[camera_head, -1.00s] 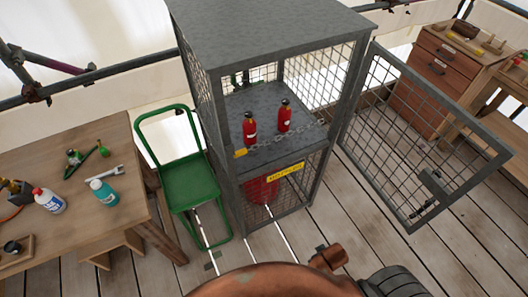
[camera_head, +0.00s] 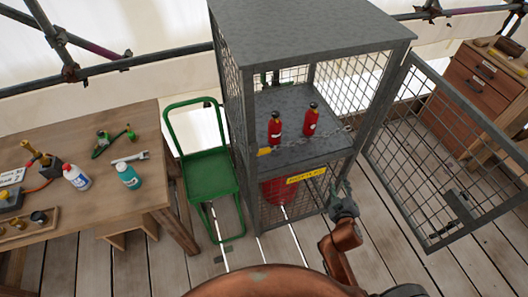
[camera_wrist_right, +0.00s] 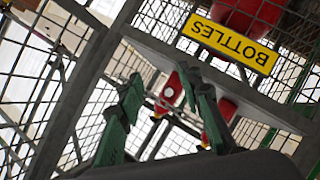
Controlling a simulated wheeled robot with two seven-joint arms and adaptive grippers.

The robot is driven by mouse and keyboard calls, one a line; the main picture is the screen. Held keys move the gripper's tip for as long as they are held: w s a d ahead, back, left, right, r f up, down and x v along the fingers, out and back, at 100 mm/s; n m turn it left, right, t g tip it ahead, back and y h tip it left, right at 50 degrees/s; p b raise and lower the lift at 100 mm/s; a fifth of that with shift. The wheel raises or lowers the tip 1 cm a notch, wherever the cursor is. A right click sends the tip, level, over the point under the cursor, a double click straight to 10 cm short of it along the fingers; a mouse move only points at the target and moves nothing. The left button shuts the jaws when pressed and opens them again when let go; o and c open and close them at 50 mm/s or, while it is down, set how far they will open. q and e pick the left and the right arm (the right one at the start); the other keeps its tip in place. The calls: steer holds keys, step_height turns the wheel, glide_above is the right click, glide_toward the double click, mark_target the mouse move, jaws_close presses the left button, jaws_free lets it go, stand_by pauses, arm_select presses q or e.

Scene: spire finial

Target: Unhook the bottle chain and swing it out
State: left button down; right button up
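A grey chain (camera_head: 325,134) hangs across the front of the cage's shelf, with a yellow piece (camera_head: 264,151) at its left end. Two small red bottles (camera_head: 275,128) (camera_head: 311,121) stand upright on the shelf behind it. My right gripper (camera_head: 342,190) is low in front of the cage's right front post, below shelf level and apart from the chain. In the right wrist view its green-grey fingers (camera_wrist_right: 162,85) are spread with nothing between them; red bottles show beyond. I cannot make out the chain there. My left gripper is not in view.
The wire cage (camera_head: 310,38) has its mesh door (camera_head: 445,150) swung open to the right.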

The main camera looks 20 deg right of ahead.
steer(key=w+a+r+n+t+y, duration=0.2)
steer(key=w+a+r+n+t, duration=0.25)
steer(key=w, duration=0.35)
steer(key=n+y, duration=1.1)
steer(key=n, duration=0.3)
glide_toward(265, 153)
steer(key=x, duration=0.4)
steer(key=shift+g, duration=0.25)
steer(key=b+x, duration=0.1)
steer(key=x, duration=0.5)
steer(key=shift+w, duration=0.15)
steer(key=shift+w+a, duration=0.15)
steer(key=shift+w, duration=0.25)
jaws_close()
